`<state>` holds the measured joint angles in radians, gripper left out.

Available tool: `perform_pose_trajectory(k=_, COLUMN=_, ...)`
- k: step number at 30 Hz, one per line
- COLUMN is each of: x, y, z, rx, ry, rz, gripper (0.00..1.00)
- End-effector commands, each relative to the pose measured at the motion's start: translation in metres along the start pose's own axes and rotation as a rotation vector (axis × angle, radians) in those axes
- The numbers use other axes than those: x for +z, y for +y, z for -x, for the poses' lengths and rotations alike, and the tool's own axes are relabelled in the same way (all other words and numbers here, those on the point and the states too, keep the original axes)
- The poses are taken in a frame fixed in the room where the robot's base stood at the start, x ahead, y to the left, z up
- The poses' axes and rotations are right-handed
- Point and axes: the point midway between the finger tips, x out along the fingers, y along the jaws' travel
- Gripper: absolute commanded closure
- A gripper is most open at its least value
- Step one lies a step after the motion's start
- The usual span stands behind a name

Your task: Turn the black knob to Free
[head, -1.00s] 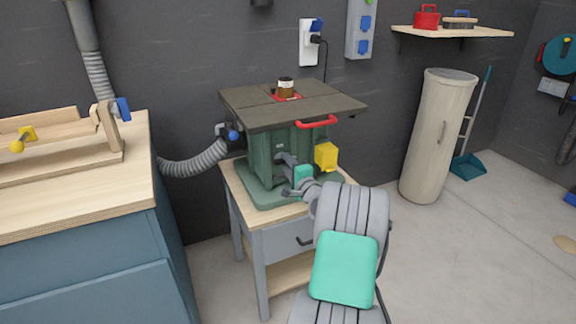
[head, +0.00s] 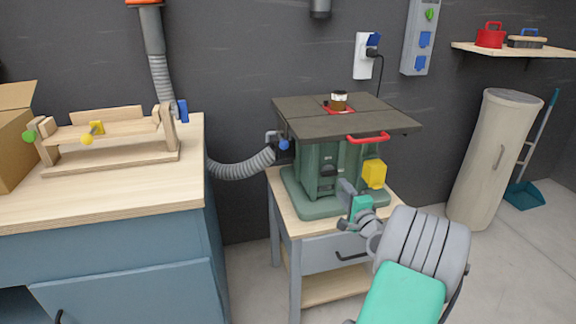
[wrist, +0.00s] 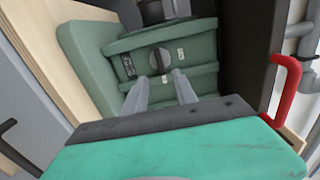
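The black knob (wrist: 159,58) is on the front of the green router table body (wrist: 118,47) in the wrist view. In the head view my gripper (head: 346,188) is just in front of the body.
A red handle (head: 368,138) sticks out from the dark tabletop (head: 310,108), and a yellow box (head: 374,173) is on the body's right. A grey hose (head: 240,166) joins from the left. A wooden workbench (head: 100,195) stands at left.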

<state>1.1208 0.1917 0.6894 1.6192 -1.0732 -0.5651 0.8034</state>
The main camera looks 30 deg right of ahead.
Motion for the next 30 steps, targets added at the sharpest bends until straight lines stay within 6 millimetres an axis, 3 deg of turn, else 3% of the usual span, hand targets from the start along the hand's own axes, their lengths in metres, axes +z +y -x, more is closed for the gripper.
perform_pose_trajectory(k=2, x=0.014, y=-0.009, z=-0.004, rx=0.019, ry=-0.027, rz=0.029, gripper=0.66)
perform_pose_trajectory(k=5, x=0.064, y=-0.032, z=-0.014, rx=0.093, ry=-0.127, rz=0.146, gripper=0.66)
perform_pose_trajectory(k=9, x=0.181, y=-0.072, z=-0.008, rx=0.279, ry=-0.375, rz=0.463, gripper=0.66)
perform_pose_trajectory(k=12, x=0.259, y=-0.101, z=0.03, rx=0.417, ry=-0.575, rz=0.736, gripper=0.66)
perform_pose_trajectory(k=14, x=0.295, y=-0.119, z=0.065, rx=0.496, ry=-0.694, rz=0.903, gripper=0.66)
perform_pose_trajectory(k=16, x=0.326, y=-0.142, z=0.115, rx=0.581, ry=-0.828, rz=1.088, gripper=0.66)
perform_pose_trajectory(k=18, x=0.342, y=-0.163, z=0.167, rx=0.658, ry=-0.951, rz=1.249, gripper=0.66)
perform_pose_trajectory(k=21, x=0.347, y=-0.185, z=0.232, rx=0.743, ry=-1.09, rz=1.41, gripper=0.66)
perform_pose_trajectory(k=24, x=0.343, y=-0.195, z=0.273, rx=0.796, ry=-1.176, rz=1.492, gripper=0.66)
perform_pose_trajectory(k=27, x=0.339, y=-0.194, z=0.289, rx=0.82, ry=-1.213, rz=1.52, gripper=0.66)
perform_pose_trajectory(k=30, x=0.338, y=-0.19, z=0.29, rx=0.826, ry=-1.218, rz=1.522, gripper=0.66)
